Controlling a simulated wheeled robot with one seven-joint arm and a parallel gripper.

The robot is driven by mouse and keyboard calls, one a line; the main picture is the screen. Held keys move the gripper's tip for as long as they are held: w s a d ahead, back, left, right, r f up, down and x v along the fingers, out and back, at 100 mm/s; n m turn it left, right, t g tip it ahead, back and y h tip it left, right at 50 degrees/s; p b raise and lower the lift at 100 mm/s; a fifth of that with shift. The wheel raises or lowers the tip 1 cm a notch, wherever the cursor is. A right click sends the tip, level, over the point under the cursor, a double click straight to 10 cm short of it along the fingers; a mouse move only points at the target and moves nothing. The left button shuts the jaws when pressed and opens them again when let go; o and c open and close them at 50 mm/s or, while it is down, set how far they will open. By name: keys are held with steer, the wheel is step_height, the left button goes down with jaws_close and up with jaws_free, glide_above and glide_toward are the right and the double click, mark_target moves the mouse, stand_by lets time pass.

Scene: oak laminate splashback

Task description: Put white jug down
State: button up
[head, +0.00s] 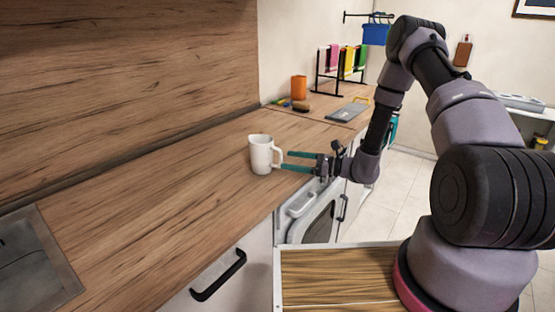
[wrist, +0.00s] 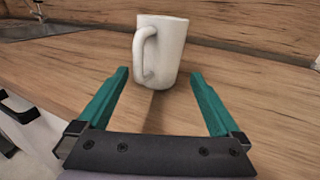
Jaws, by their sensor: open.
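The white jug (head: 261,155) stands upright on the wooden counter, near its front edge. In the wrist view the jug (wrist: 165,48) is just beyond my fingertips, with its handle on the left of its body facing toward me. My gripper (head: 284,161) is open, with its two teal fingers pointing left at the jug's handle side. In the wrist view my gripper (wrist: 160,75) has an empty gap between its fingers, and the jug is ahead of that gap. The head view does not clearly show whether the fingertips touch the handle.
An orange cup (head: 299,87), a brown brush-like item (head: 301,106) and a grey board (head: 346,112) lie farther back on the counter. A rack with coloured panels (head: 343,62) stands behind them. A metal sink (head: 32,260) is at front left. The counter left of the jug is clear.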

steer(key=v, duration=0.4)
steer(key=s+r+n+g+h, duration=0.3)
steer(key=s+r+n, duration=0.2)
steer(key=r, duration=0.5)
steer(key=s+r+n+g+h, duration=0.2)
steer(key=s+r+n+g, duration=0.3)
steer(key=r, duration=0.4)
steer(key=s+d+r+n+t+h, duration=0.3)
steer(key=s+d+r+t+h, duration=0.2)
steer(key=s+d+r, duration=0.2)
steer(key=s+d+r+n+t+h, duration=0.4)
steer(key=s+d+r, duration=0.3)
steer(key=r, duration=0.4)
steer(key=shift+s+t+h, duration=0.2)
steer(key=shift+t+h, duration=0.3)
steer(key=shift+h, duration=0.1)
